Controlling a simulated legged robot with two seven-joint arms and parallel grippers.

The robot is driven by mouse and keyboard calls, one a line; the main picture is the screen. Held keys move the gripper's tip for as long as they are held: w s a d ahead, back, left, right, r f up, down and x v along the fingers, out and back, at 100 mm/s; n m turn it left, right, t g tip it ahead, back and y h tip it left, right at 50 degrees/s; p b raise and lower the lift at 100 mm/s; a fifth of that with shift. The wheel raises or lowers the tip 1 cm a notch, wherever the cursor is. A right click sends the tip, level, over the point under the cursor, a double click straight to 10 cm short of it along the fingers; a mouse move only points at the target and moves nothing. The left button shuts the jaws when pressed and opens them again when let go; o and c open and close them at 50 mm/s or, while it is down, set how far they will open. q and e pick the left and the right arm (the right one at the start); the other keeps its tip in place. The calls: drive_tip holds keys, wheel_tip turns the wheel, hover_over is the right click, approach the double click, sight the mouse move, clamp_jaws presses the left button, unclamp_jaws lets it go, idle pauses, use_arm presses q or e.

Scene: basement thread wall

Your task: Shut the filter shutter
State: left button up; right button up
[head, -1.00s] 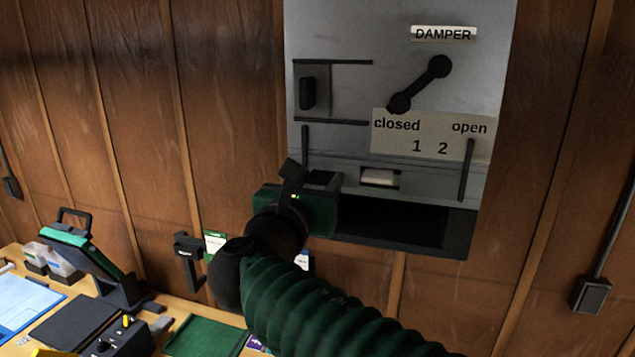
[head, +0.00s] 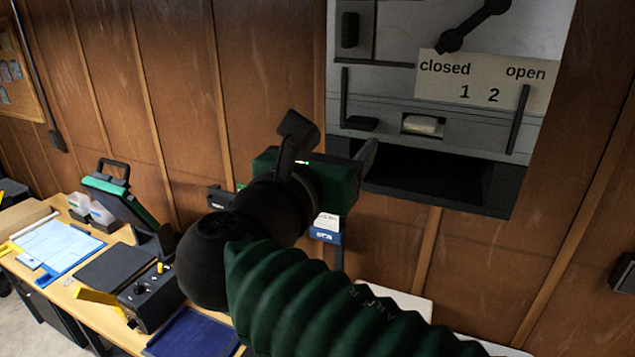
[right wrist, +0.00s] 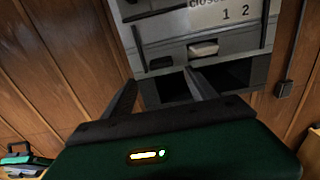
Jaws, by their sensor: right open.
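A grey wall unit (head: 480,145) with a damper lever (head: 473,25) and a "closed / open" label (head: 485,80) is at the upper right in the head view. A small window (head: 422,125) in its lower strip shows a whitish piece, with a black tab (head: 360,123) at its left. A dark slot (head: 430,178) lies open below. I cannot tell which part is the filter shutter. My right gripper (head: 335,135) is open and empty, in front of and left of the unit's lower left corner. The tab shows ahead of its fingers (right wrist: 161,76) in the right wrist view. My left gripper is out of view.
A black knob (head: 349,30) sits at the unit's upper left. Vertical bars (head: 520,118) flank the window. A workbench with a control box (head: 150,295), a tilted device (head: 125,205) and papers (head: 55,245) stands lower left. Bare wood panelling (head: 270,60) is left of the unit.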

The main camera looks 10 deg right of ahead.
drive_tip(key=b+v, duration=0.1)
drive_tip(key=v, duration=0.7)
drive_tip(key=shift+a+b, duration=0.3)
drive_tip(key=shift+b, duration=0.05)
drive_tip(key=shift+s, duration=0.1)
drive_tip(key=w+d+f+m+g+y+b, duration=0.1)
drive_tip(key=d+f+m+g+y+b, duration=0.15)
drive_tip(key=f, duration=1.05)
drive_tip(key=w+d+f+m+g+y+b, duration=0.1)
drive_tip(key=d+f+m+g, duration=0.15)
drive_tip(key=f, duration=1.15)
drive_tip(key=w+d+f+m+g+y+b, duration=0.1)
drive_tip(key=d+f+m+g+b, duration=0.15)
drive_tip(key=f, duration=1.05)
drive_tip(key=s+d+f+m+g+y+b, duration=0.1)
drive_tip(key=s+d+f+m, duration=0.1)
drive_tip(key=s+f+m, duration=0.2)
drive_tip(key=s+d+f+m+g+y+b, duration=0.2)
drive_tip(key=s+f+m, duration=0.1)
drive_tip(key=f+m, duration=0.7)
drive_tip(key=s+d+f+m+g+y+b, duration=0.1)
drive_tip(key=s+f+m+g+y, duration=0.1)
drive_tip(key=s+f+m, duration=0.2)
wheel_tip(320, 180, down, 7)
drive_tip(key=m, duration=0.3)
drive_tip(key=shift+s+d+m, duration=0.3)
drive_tip(key=shift+d+m, duration=0.05)
drive_tip(key=shift+d, duration=0.05)
drive_tip(key=shift+a+y, duration=0.15)
drive_tip(key=shift+y, duration=0.1)
